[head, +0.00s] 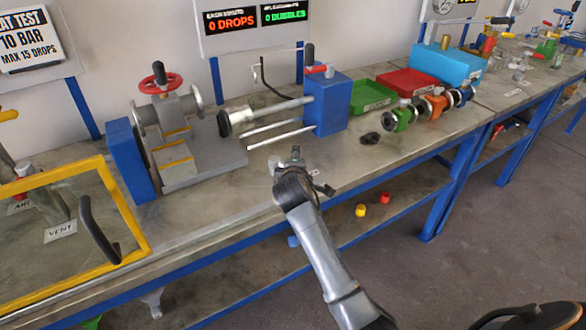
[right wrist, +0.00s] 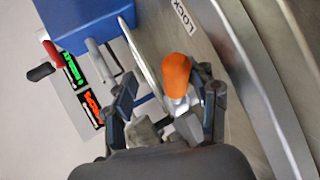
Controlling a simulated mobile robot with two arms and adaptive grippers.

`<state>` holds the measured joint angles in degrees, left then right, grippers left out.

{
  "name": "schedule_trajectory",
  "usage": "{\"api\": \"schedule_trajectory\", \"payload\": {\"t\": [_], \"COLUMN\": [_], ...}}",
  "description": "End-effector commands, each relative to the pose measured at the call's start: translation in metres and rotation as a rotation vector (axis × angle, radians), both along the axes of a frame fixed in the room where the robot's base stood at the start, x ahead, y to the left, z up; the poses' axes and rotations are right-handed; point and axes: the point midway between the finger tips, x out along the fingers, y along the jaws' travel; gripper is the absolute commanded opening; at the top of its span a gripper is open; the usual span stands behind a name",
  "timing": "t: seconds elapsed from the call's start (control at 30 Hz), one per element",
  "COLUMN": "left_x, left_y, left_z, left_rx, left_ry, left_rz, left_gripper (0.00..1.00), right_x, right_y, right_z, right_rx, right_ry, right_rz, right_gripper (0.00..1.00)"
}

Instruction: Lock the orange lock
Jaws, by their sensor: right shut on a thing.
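The orange lock (right wrist: 177,75) shows in the right wrist view as a rounded orange handle on a pale metal stem. My right gripper (right wrist: 170,110) has its fingers on both sides of the stem and is shut on the lock. In the head view my right gripper (head: 291,160) is over the bench, in front of the blue block (head: 328,103) with the metal rods; the orange lock is hidden there. A white LOCK label (right wrist: 184,16) lies on the bench beyond the lock. My left gripper is in neither view.
A black ring (head: 369,139), several coloured flanged parts (head: 435,104) and green (head: 372,97) and red (head: 407,83) trays are to the right. A yellow-framed guard (head: 130,208) is at left.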

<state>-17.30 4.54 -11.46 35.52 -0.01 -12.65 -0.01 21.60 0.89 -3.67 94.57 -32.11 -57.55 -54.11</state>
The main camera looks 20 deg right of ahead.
Motion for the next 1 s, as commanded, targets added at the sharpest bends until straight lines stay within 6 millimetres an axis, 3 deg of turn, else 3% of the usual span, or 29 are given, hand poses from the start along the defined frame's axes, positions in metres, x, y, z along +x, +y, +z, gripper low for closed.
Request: {"api": "schedule_trajectory", "payload": {"t": [0.03,1.0], "left_x": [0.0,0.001], "left_y": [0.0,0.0], "left_z": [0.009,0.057], "left_rx": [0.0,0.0], "left_ry": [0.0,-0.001], "left_rz": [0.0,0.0], "left_gripper": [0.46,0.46], "right_x": [0.001,-0.057], "right_y": [-0.001,0.032], "right_z": [0.033,0.044], "right_rx": [-0.02,-0.014], "right_ry": [-0.054,-0.046], "right_rz": [0.0,-0.001], "right_gripper": [0.33,0.33]}}
